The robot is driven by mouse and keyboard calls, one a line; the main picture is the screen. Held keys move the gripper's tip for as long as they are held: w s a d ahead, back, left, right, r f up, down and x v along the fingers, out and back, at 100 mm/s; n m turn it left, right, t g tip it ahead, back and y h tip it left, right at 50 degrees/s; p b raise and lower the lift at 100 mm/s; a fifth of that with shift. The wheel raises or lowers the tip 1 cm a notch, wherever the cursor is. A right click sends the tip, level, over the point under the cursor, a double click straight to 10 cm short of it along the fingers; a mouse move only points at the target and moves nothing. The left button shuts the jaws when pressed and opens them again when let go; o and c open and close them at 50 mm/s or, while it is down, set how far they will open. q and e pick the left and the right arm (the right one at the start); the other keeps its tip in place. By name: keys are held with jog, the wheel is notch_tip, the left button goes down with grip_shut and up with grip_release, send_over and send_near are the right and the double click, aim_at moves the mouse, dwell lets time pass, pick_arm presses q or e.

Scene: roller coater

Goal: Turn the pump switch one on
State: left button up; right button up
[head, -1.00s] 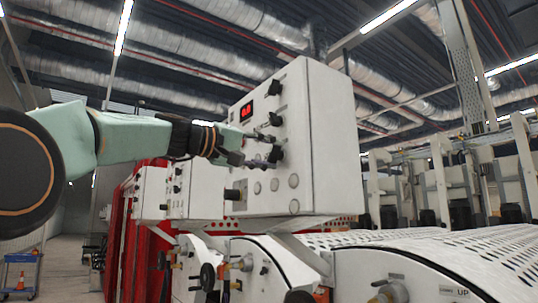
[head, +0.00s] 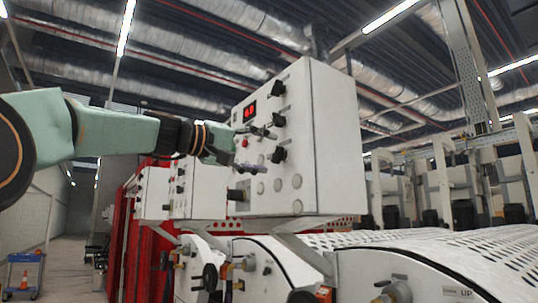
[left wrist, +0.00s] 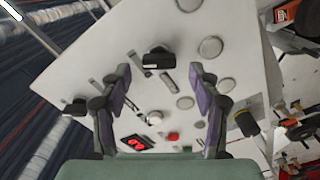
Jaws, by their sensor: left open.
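A white control box (head: 325,130) carries a red lit display (head: 249,112) and several black rotary knobs on its front. The upper knob (head: 278,88), middle knob (head: 279,120) and lower knob (head: 278,155) sit near its right edge. I cannot read which is pump switch one. My left gripper (head: 264,152) is open in front of the panel, apart from the lower knob. In the left wrist view, a black knob (left wrist: 158,58) shows ahead between the two spread fingers (left wrist: 160,92), with nothing held. My right gripper is not in view.
The panel also has a red button (left wrist: 173,136) and several round grey buttons (head: 297,207). A black fitting (head: 238,194) juts from its lower left. Below are perforated machine covers (head: 460,245) and valves. A blue cart (head: 24,272) stands at the far left.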

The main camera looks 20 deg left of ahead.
pick_arm(q)
jog(key=v, duration=0.5)
jog(key=shift+f, duration=0.1)
jog(key=shift+a, duration=0.1)
dwell(0.3)
